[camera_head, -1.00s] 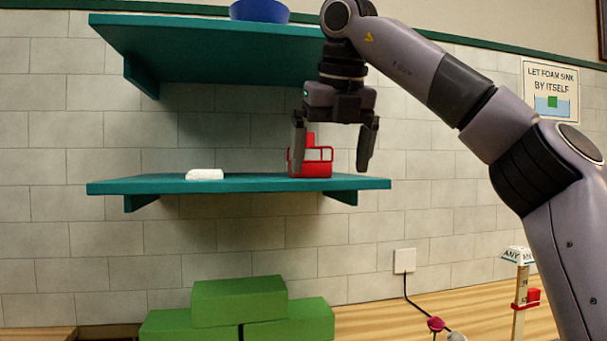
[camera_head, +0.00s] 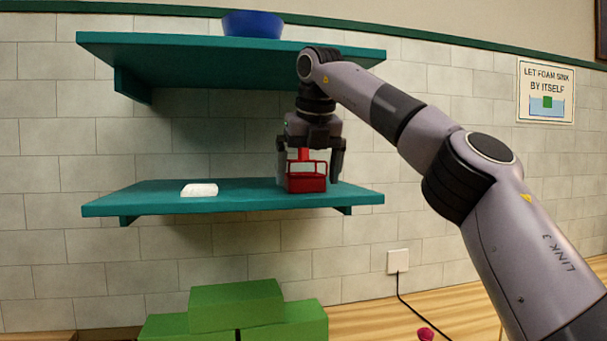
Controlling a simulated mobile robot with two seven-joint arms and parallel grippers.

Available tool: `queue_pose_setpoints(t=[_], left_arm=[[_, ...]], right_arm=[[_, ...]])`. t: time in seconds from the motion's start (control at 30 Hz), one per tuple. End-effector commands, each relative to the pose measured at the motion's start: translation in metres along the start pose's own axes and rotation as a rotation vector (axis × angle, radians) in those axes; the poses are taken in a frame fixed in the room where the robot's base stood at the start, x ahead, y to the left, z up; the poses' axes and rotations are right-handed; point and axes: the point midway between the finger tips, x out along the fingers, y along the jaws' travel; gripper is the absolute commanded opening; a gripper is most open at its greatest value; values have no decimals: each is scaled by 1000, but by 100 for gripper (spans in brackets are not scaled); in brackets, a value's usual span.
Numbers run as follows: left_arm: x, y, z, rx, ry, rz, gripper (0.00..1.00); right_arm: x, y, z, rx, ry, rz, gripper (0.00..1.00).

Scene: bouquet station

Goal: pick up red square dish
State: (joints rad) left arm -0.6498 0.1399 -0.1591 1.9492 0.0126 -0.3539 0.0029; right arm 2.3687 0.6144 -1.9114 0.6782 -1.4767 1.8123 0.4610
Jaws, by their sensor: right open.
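The red square dish (camera_head: 306,184) sits on the right part of the lower teal shelf (camera_head: 240,197). Thin red bars and a red upright piece rise above its body. My right gripper (camera_head: 309,178) points down over it, open. One finger is left of the dish and the other is right of it, and small gaps seem to show. I cannot tell whether either finger touches it or how they line up in depth. My left gripper is not in view.
A small white block (camera_head: 199,190) lies left on the lower shelf. The upper teal shelf (camera_head: 180,46) overhangs behind my arm and holds a blue bowl (camera_head: 252,24). Green blocks (camera_head: 236,305) are stacked below. The shelf between white block and dish is clear.

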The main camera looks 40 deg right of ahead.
Motion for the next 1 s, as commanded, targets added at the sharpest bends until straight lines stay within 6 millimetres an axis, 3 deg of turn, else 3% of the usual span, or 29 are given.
queue_pose_setpoints(t=[0.07, 0.2, 0.47, 0.63, 0.67, 1.0], left_arm=[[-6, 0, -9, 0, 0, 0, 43], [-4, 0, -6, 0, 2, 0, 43], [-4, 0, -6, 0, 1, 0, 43], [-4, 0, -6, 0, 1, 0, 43], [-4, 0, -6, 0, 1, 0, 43], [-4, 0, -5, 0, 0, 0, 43]], right_arm=[[0, 0, 9, 1, 1, -2, 100], [14, -1, 7, -1, 1, -1, 100], [15, 0, 6, 0, -1, 0, 100], [15, 0, 6, 0, -1, 0, 48], [15, 0, 6, 0, -1, 0, 44], [14, 0, 7, 1, -3, 1, 44]])
